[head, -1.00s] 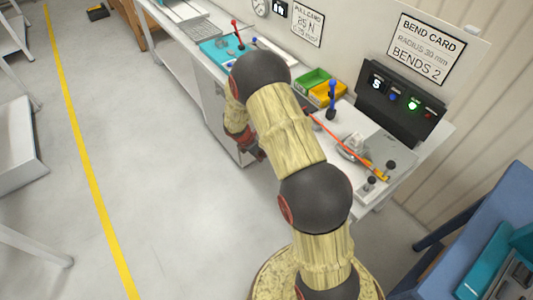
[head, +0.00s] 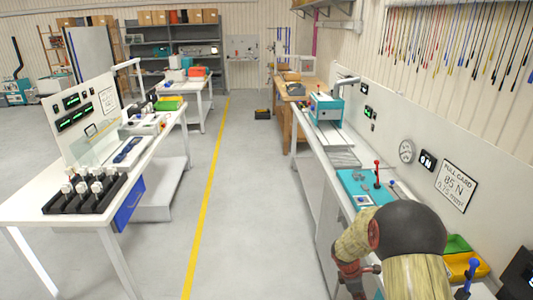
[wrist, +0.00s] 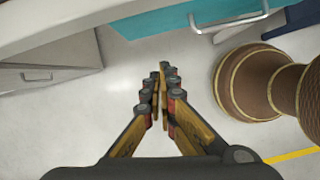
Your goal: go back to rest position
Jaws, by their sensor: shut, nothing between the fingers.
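My gripper shows in the wrist view (wrist: 162,85) with its two fingers together and nothing between them. It hangs over bare grey floor beside cabinet fronts. In the head view my arm is at the lower right, bent beside the long right-hand bench (head: 322,172). Red parts near the gripper show at the lower edge, and the fingertips cannot be made out there.
A teal cabinet front (wrist: 190,15) with a handle is close by in the wrist view. A yellow line (head: 207,200) runs along the clear aisle. A left table (head: 50,205) holds a black rack (head: 85,195). Yellow and green bins (head: 463,264) sit by my arm.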

